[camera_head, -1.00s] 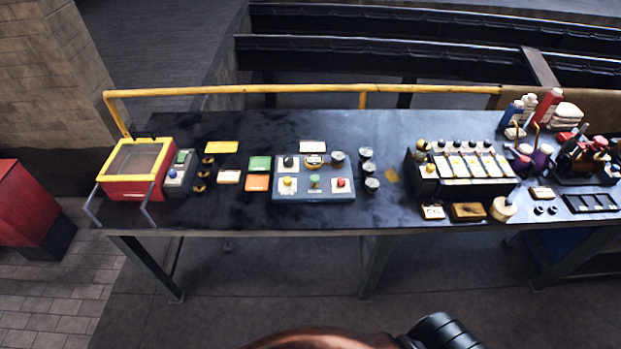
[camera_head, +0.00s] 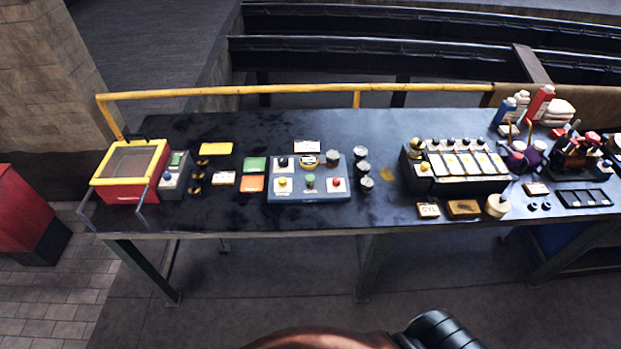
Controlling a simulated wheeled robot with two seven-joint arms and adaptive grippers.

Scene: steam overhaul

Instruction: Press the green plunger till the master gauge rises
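A blue-grey control panel (camera_head: 309,196) lies on the dark workbench, left of its middle. The green plunger (camera_head: 310,181) stands at the panel's front centre, between a yellow knob (camera_head: 283,183) and a red knob (camera_head: 337,183). Round gauge-like pieces sit on and beside the panel, one on its back right (camera_head: 332,158); which is the master gauge, and its reading, I cannot tell. Neither gripper is in view. Nothing touches the plunger.
A red box with a yellow rim (camera_head: 101,181) stands at the bench's left end. A rack of pale plates (camera_head: 460,184) and bottles (camera_head: 540,103) stand to the right. A yellow rail (camera_head: 290,89) runs along the back edge. The bench front before the panel is clear.

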